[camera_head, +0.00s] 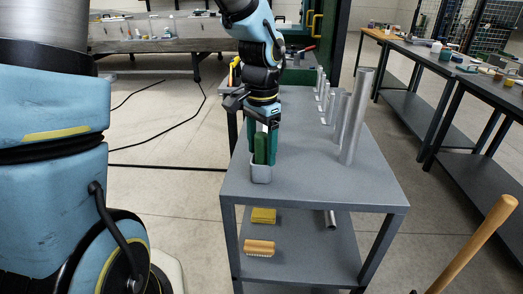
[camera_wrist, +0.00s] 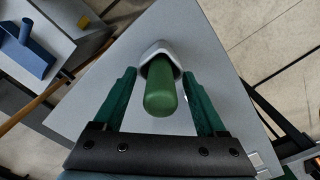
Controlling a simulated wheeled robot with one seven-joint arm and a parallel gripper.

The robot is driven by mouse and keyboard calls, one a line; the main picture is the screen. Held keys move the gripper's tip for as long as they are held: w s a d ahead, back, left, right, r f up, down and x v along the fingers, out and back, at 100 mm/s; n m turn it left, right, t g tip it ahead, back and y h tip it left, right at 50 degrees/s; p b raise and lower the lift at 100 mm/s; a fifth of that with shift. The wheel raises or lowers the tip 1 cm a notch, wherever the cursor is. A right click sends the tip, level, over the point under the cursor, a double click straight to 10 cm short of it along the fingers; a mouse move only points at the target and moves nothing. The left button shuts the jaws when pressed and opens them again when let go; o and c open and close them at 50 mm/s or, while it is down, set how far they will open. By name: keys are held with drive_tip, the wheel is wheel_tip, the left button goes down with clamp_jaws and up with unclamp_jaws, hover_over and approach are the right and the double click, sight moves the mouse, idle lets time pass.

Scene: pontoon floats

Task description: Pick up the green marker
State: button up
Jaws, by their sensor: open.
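The green marker (camera_head: 260,149) stands upright in a small grey cup (camera_head: 261,174) at the near left corner of the grey cart top. In the wrist view the marker (camera_wrist: 160,87) sticks out of the cup (camera_wrist: 153,49) toward the camera, between my two green fingers. My gripper (camera_head: 263,147) is open and comes down around the marker from above. In the wrist view a gap shows between each fingertip of my gripper (camera_wrist: 161,75) and the marker. The marker's lower end is hidden inside the cup.
The grey cart top (camera_head: 305,179) is clear in front and to the right of the cup. Upright metal tubes (camera_head: 355,117) stand along its right side. A yellow sponge (camera_head: 263,215) and a wooden brush (camera_head: 259,248) lie on the lower shelf. A wooden handle (camera_head: 474,244) rises at the right.

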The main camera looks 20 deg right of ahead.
clamp_jaws()
idle(0.6)
